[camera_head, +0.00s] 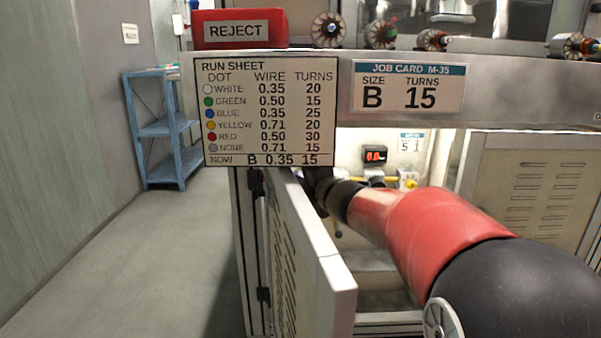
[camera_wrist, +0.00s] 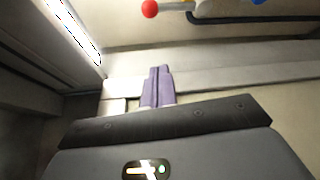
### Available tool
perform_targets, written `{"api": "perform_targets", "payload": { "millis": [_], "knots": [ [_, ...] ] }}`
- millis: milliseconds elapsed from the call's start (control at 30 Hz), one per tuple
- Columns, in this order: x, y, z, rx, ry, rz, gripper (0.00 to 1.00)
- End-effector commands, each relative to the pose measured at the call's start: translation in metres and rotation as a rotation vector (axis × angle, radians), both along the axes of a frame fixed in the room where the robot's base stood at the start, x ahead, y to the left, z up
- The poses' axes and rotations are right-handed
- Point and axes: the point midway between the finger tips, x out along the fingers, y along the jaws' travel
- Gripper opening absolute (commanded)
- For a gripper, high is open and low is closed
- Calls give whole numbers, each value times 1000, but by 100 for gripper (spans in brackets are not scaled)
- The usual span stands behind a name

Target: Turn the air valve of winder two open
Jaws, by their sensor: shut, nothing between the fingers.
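In the wrist view my gripper (camera_wrist: 158,84) is shut and empty, its purple fingers pressed together. In the head view a yellow fitting (camera_head: 408,184) sits on the back wall inside the open cabinet. My arm reaches in there, and the fingers are hidden. I cannot tell the valve's position or its winder number.
The open cabinet door (camera_head: 313,260) stands close left of my arm. A red digital display (camera_head: 375,155) is on the back wall. The bench edge (camera_head: 500,105) runs above the opening. A dark hose (camera_wrist: 250,18) runs near the valve. A blue shelf (camera_head: 165,128) stands far left.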

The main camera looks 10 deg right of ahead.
Motion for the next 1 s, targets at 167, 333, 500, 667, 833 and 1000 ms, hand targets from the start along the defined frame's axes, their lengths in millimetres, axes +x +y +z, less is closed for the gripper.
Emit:
{"api": "perform_targets", "payload": {
  "millis": [167, 333, 500, 667, 833, 1000],
  "knots": [
    [30, 11, -4, 2, 2, 3, 0],
    [66, 23, -7, 2, 2, 3, 0],
    [87, 19, -1, 1, 2, -5, 0],
    [86, -1, 0, 1, 1, -2, 0],
    [86, -10, 0, 2, 0, -2, 0],
    [86, -11, -1, 2, 0, -1, 0]
  ]
}}
